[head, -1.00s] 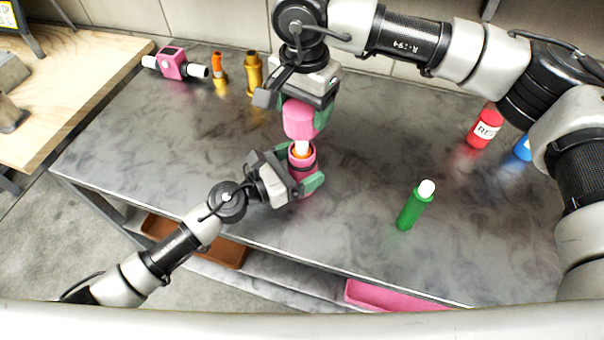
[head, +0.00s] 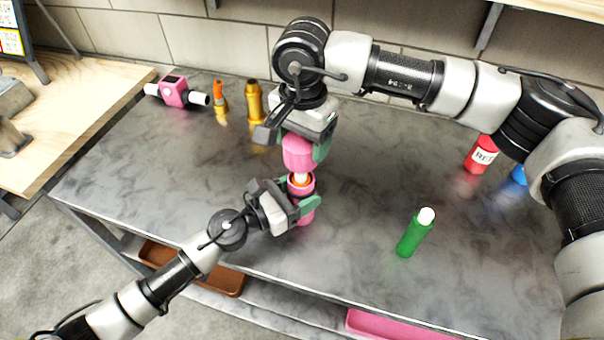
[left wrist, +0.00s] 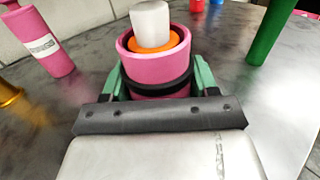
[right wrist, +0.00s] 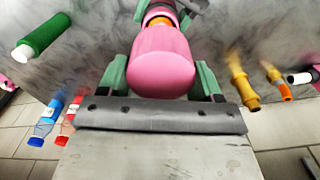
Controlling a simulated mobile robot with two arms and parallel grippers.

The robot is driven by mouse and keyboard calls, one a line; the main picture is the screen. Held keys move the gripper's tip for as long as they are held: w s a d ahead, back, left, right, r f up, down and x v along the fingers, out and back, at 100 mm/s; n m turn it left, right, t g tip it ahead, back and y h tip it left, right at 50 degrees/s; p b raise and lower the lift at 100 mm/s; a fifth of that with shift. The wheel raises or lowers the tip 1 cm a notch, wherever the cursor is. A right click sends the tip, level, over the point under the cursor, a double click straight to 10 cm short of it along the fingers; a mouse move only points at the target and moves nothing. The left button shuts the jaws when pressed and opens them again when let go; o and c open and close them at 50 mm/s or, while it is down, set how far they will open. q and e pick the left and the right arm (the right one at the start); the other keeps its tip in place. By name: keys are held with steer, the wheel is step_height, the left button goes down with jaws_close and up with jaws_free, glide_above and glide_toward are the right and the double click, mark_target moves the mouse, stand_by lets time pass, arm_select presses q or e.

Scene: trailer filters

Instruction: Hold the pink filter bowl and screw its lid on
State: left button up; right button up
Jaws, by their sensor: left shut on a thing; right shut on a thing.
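The pink filter bowl (head: 306,214) stands upright in my left gripper (head: 298,204), which is shut around its side. A white cartridge with an orange ring (left wrist: 160,43) sticks up out of the bowl, which also shows in the left wrist view (left wrist: 158,68). The pink lid (head: 299,152) is above the bowl, shut in my right gripper (head: 304,145). The lid also shows in the right wrist view (right wrist: 160,65). A small gap with the white cartridge showing is left between lid and bowl rim. Whether the cartridge touches the lid is hidden.
A green bottle with white cap (head: 415,234) stands right of the bowl. A red labelled bottle (head: 481,154) and a blue one (head: 519,174) are at the right. Brass pieces (head: 254,100) and a pink device (head: 174,91) are back left. A pink bottle (left wrist: 45,42) shows in the left wrist view.

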steer(key=shift+f, duration=1.95)
steer(key=shift+f, duration=0.1)
steer(key=shift+f, duration=0.8)
steer(key=shift+f, duration=0.6)
